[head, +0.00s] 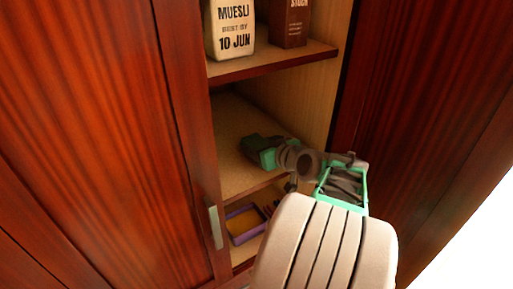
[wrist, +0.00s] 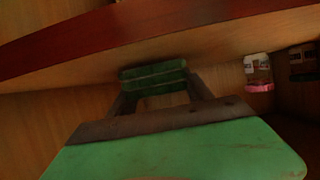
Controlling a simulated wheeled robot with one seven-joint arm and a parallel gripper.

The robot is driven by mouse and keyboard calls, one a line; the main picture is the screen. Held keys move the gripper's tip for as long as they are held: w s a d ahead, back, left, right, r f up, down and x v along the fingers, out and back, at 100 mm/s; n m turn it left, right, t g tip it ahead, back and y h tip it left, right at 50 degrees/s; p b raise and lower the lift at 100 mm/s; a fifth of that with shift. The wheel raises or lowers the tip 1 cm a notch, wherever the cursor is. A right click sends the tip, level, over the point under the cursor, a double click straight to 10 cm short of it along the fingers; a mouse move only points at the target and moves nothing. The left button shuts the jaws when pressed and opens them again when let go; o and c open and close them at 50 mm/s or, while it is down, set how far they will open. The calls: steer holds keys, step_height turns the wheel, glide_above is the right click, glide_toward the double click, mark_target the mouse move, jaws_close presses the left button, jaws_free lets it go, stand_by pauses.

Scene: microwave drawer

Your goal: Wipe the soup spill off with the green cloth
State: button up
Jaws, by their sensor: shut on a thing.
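My gripper (head: 258,150) reaches into the middle compartment of an open cabinet in the head view, over the shelf board (head: 238,122). In the wrist view, my gripper's fingers (wrist: 154,78) are closed together in the centre, under a wooden board. Green material shows at the fingertips. I take it as the green cloth, but its edges are hard to tell from the green finger pads. No soup spill can be made out in either view; my arm hides part of the shelf.
A muesli bag (head: 232,30) and a brown stock carton (head: 291,22) stand on the shelf above. A purple tray (head: 239,239) sits in the compartment below. The cabinet door with a handle (head: 215,227) is close on the left. A white-and-pink item (wrist: 258,72) shows at right.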

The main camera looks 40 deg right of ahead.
steer(key=shift+f, duration=0.2)
steer(key=shift+d+f+b, duration=0.15)
steer(key=shift+d+b, duration=0.35)
steer(key=shift+d, duration=0.05)
steer(key=shift+s+d+b, duration=0.15)
steer(key=shift+d+b, duration=0.55)
steer(key=shift+d, duration=0.8)
steer(key=shift+a+b, duration=0.9)
steer(key=shift+a, duration=1.15)
steer(key=shift+r+p, duration=1.25)
steer(key=shift+r, duration=1.8)
steer(key=shift+r, duration=0.1)
